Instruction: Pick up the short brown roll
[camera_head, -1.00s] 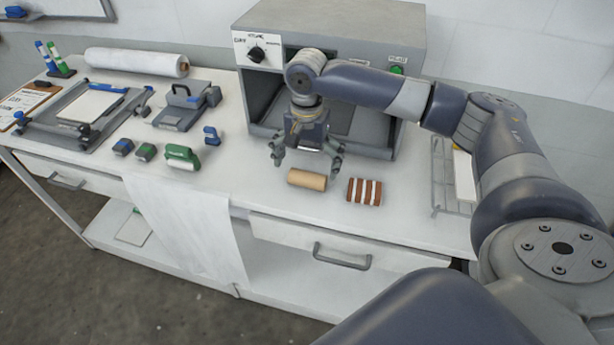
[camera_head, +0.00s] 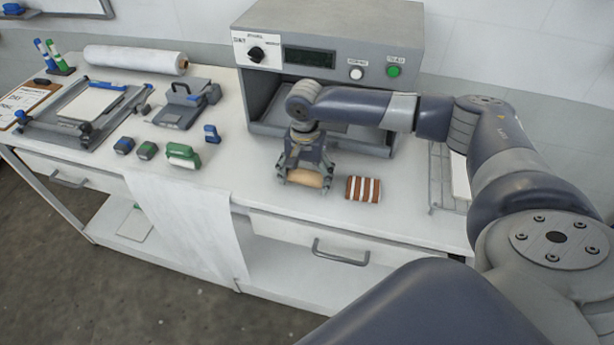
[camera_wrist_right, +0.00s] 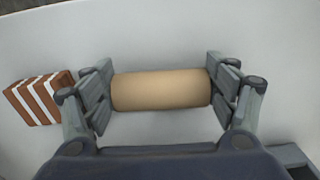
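The short brown roll (camera_head: 306,178) is plain tan and lies on the white table in front of the grey press. My right gripper (camera_head: 305,181) is over it from above, one finger at each end. In the right wrist view, the roll (camera_wrist_right: 161,89) spans between the finger pads of the right gripper (camera_wrist_right: 161,92), with no clear gap at either end. The gripper looks shut on it. The roll does not look raised from the table. My left gripper is not in view.
A brown-and-white striped block (camera_head: 363,189) lies just right of the roll. The grey press (camera_head: 330,22) stands behind. Small blue and green tools, including a green-handled roller (camera_head: 183,155), lie to the left. A wire rack (camera_head: 440,180) is at the right.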

